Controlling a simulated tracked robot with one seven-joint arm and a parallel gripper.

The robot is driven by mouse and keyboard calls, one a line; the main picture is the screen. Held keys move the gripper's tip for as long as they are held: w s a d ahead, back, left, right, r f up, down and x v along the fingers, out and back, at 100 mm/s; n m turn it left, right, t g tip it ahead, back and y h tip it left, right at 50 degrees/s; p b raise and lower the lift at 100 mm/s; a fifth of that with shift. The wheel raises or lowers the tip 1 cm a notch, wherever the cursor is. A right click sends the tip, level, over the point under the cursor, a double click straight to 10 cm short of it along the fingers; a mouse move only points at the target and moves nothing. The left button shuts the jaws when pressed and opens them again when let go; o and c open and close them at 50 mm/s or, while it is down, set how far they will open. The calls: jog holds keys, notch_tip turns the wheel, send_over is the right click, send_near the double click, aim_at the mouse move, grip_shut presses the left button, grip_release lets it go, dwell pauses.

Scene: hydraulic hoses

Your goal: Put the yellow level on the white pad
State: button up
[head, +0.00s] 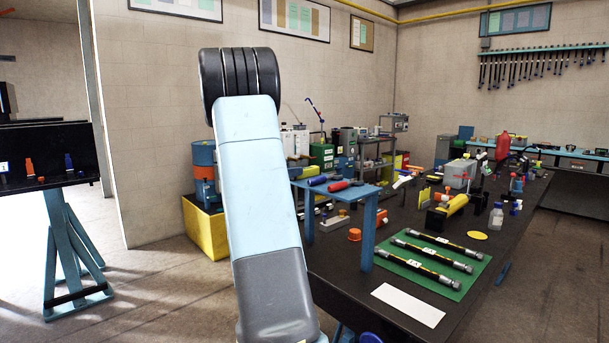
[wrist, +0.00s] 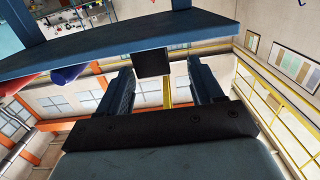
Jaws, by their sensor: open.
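The white pad (head: 408,304) lies flat and bare near the front edge of the dark bench in the head view. I cannot make out the yellow level with certainty. In the wrist view, my gripper (wrist: 160,88) is open, its two dark fingers apart near the edge of the blue raised shelf (wrist: 130,51). A dark block (wrist: 152,63) at the shelf edge shows between the fingertips, with a narrow yellow strip (wrist: 167,92) beside it. I cannot tell whether these belong to the level. In the head view, my arm hides the gripper and the shelf's left end.
The blue shelf (head: 352,188) carries a blue-handled tool (head: 317,181) and a red-handled tool (head: 338,186). A green mat (head: 447,284) with several hoses lies beyond the pad. A yellow body with black ends (head: 456,205) and other clutter stand farther back.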

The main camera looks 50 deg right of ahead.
aim_at(305, 172)
jog(key=d, duration=0.3)
jog(key=s+d, duration=0.1)
jog(key=shift+d+f, duration=0.35)
jog(key=shift+c, duration=0.5)
grip_shut()
jog(key=shift+r, duration=0.1)
